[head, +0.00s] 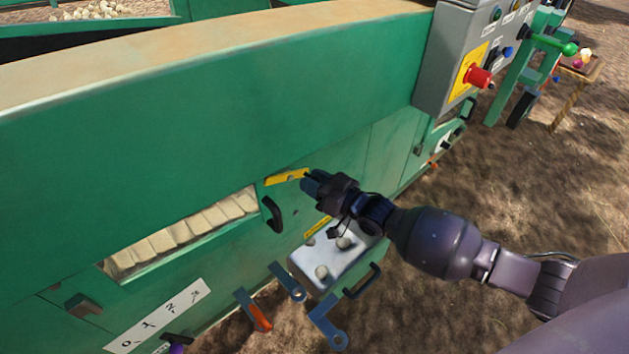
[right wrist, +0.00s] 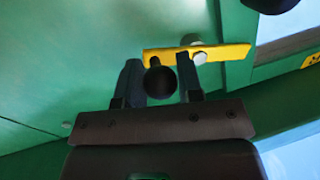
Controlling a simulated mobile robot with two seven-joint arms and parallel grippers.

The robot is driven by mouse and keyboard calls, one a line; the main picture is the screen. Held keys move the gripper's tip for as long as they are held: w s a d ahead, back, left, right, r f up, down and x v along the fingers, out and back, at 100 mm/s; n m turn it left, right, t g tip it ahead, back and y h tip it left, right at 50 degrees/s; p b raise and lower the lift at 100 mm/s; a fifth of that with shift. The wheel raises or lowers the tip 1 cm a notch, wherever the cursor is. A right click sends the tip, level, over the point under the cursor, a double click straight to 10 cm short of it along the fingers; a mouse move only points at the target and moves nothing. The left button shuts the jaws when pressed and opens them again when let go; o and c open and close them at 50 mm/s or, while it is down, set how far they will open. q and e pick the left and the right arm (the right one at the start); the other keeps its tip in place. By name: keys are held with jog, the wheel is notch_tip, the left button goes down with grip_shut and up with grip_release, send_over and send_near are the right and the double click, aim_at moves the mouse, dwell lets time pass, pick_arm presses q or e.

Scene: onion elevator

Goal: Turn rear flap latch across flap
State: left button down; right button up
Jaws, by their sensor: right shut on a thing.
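A yellow bar latch (head: 287,176) lies nearly level on the green side of the machine, just above a black handle (head: 272,215). In the right wrist view the latch (right wrist: 228,51) has a pale round bolt (right wrist: 197,50) and a black knob (right wrist: 160,82) at its left end. My right gripper (head: 307,181) is at the latch's right end. Its two fingers (right wrist: 160,76) stand on either side of the knob, shut on it. Which panel is the rear flap I cannot tell for sure. My left gripper is not in view.
Left of the latch is an opening with pale slats (head: 180,235). Below are a metal plate with knobs (head: 340,255), blue levers (head: 327,322) and an orange-handled lever (head: 259,316). A grey control box with a red knob (head: 478,77) juts out at upper right.

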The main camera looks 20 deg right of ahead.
jog(key=shift+w+d+r+n+p, duration=0.15)
jog(key=shift+r+n+p, duration=0.2)
jog(key=shift+r+n, duration=0.25)
jog(key=shift+r+n+p, duration=0.4)
jog(key=shift+r+p, duration=0.05)
jog(key=shift+r+n+g+p, duration=0.35)
jog(key=shift+n+p, duration=0.35)
jog(key=shift+n, duration=0.2)
jog(key=shift+d+n+h, duration=0.1)
jog(key=shift+n+h, duration=0.3)
jog(key=shift+n, duration=0.1)
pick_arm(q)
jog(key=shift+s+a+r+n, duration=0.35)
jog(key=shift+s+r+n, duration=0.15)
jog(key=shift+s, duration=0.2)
pick_arm(e)
jog(key=shift+f, duration=0.25)
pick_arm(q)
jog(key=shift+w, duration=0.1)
pick_arm(e)
jog(key=o, duration=0.9)
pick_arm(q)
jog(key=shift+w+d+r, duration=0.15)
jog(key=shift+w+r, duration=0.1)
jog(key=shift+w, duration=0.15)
